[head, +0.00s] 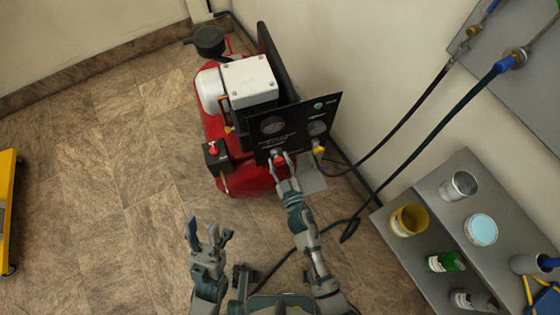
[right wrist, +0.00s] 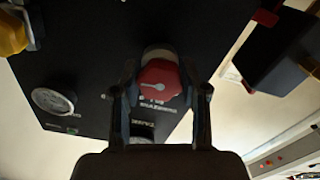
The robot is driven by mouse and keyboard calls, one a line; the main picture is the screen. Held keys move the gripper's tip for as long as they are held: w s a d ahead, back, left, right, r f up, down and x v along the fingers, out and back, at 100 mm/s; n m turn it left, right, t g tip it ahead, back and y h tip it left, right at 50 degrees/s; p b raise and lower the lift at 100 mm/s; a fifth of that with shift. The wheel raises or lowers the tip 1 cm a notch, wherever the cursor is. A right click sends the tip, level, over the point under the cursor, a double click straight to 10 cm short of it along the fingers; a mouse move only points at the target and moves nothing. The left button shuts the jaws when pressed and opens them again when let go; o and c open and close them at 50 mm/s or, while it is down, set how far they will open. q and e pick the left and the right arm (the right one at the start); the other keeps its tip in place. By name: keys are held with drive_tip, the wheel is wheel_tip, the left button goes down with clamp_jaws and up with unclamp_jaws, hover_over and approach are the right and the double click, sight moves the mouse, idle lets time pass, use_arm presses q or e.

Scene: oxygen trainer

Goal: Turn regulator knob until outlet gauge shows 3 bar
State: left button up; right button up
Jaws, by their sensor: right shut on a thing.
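The red regulator knob (head: 278,155) sits low on the front of the black panel (head: 300,112) of a red compressor. In the right wrist view the knob (right wrist: 158,80) has a white pointer mark and lies between my fingers. My right gripper (head: 281,157) is shut on it; in the wrist view its fingers (right wrist: 162,88) flank the knob. A round gauge (head: 272,126) is above the knob, and another gauge (head: 316,128) is to its right. Their readings are too small to tell. My left gripper (head: 208,232) is open and empty, over the floor.
The red compressor tank (head: 243,178) stands by the wall, with a black box with a red switch (head: 214,152) on its left. A yellow valve handle (head: 319,149) is right of the knob. Hoses (head: 408,118) run along the right. A grey shelf (head: 388,218) holds cans.

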drive_tip(key=o, duration=1.1)
drive_tip(key=shift+f, duration=0.1)
drive_tip(key=shift+o, duration=0.2)
drive_tip(key=shift+s, duration=0.2)
drive_tip(key=v, duration=1.1)
drive_tip(key=shift+s, duration=0.3)
drive_tip(key=shift+d, duration=0.1)
